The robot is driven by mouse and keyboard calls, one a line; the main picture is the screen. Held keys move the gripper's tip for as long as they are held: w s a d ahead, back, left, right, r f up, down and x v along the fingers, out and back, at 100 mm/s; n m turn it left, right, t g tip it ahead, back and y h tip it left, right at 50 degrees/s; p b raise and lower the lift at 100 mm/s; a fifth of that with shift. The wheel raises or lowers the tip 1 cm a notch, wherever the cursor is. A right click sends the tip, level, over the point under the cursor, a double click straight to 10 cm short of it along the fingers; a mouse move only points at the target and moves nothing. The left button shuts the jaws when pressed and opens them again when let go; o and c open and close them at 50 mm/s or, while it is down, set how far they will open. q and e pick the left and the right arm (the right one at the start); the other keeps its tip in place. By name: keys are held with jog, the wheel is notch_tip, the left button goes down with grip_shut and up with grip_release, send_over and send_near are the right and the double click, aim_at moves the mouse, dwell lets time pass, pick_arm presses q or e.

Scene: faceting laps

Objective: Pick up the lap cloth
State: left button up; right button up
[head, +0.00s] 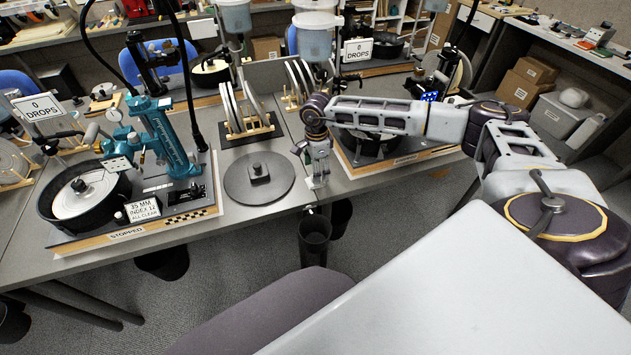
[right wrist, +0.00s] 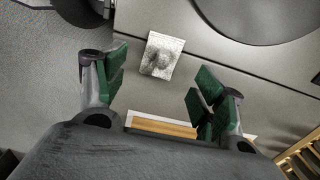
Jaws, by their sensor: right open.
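The lap cloth (right wrist: 165,55) is a small, pale grey, crumpled-looking square in the right wrist view. It lies flat on the grey tabletop, across the seam between two tables and near the front edge. My right gripper (right wrist: 158,78) is open, with its green-padded fingers on either side of the cloth in that view and nothing between them. In the head view my right gripper (head: 318,172) points down over the table's front edge, and it largely hides the cloth there. My left gripper is not in view.
A dark round disc (head: 259,177) lies on the table to the left of my right gripper. A faceting machine (head: 167,135) stands farther left, another machine's base (head: 400,152) to the right. A dark bin (head: 315,228) hangs below the table's front edge. Upright laps in a rack (head: 238,112) stand behind.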

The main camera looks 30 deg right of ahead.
jog(key=shift+d+f, duration=0.1)
jog(key=shift+f, duration=2.2)
jog(key=c, duration=1.1)
